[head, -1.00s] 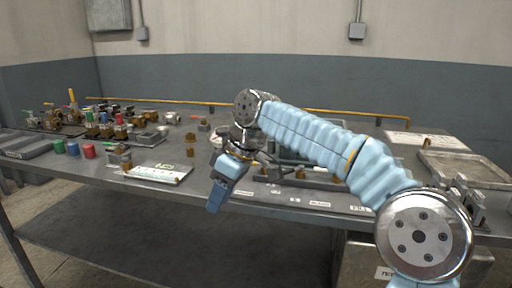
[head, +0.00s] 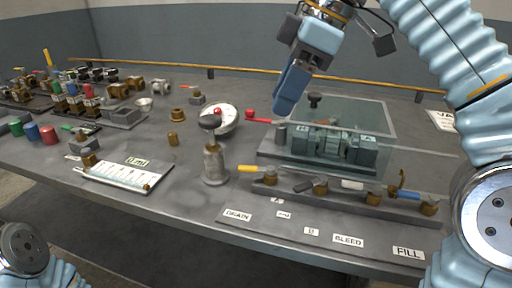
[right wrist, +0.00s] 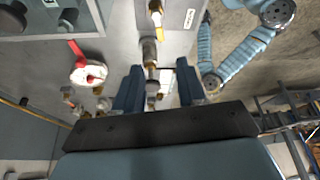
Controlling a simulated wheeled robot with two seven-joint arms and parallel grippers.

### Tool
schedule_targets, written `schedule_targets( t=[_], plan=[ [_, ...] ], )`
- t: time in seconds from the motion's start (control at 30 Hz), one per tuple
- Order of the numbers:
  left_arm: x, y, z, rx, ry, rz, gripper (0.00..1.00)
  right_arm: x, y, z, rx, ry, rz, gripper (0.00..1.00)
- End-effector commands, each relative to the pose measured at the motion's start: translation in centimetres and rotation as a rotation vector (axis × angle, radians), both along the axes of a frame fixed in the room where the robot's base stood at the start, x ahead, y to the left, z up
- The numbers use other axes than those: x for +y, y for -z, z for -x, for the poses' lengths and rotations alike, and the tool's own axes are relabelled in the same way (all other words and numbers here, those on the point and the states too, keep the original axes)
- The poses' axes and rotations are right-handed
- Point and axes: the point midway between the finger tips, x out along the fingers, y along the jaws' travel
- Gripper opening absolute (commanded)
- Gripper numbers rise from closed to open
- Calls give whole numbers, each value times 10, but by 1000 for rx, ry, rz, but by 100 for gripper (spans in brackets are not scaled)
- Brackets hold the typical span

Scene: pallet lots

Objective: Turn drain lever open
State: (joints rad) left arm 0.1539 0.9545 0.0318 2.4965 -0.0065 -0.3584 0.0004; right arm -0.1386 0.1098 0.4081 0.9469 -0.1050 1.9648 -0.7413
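A row of valves stands at the front right of the bench in the head view. The yellow lever (head: 250,168) is at the left end of this row, lying about level and pointing left, behind the DRAIN label (head: 237,215). Dark, white and blue levers follow to its right. I cannot tell for certain which lever the label belongs to. My right gripper (head: 288,92) is above the bench, behind and above the valve row, touching nothing. Its two fingers stand apart and empty in the right wrist view (right wrist: 158,85).
A grey post with a dark knob (head: 214,165) stands just left of the yellow lever. A clear box (head: 340,120) covers a block behind the valves. A white gauge (head: 226,122) and red lever (head: 262,121) are behind the post. A white chart (head: 120,174) lies front left.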

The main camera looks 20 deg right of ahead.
Motion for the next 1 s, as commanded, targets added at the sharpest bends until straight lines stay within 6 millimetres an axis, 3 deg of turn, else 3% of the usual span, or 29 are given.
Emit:
schedule_targets(
  t=[0.3,0.5,0.7,1.0],
  plan=[
    [1,27,0,0,-4,-2,43,24,70,-9,4,2,2,40],
    [1,37,0,-1,-6,-4,43,37,103,-15,3,3,0,40],
    [2,40,0,-2,-7,-4,43,44,117,-17,3,3,0,40],
    [2,39,0,-2,-7,-4,43,45,118,-18,1,4,-1,40]
  ],
)
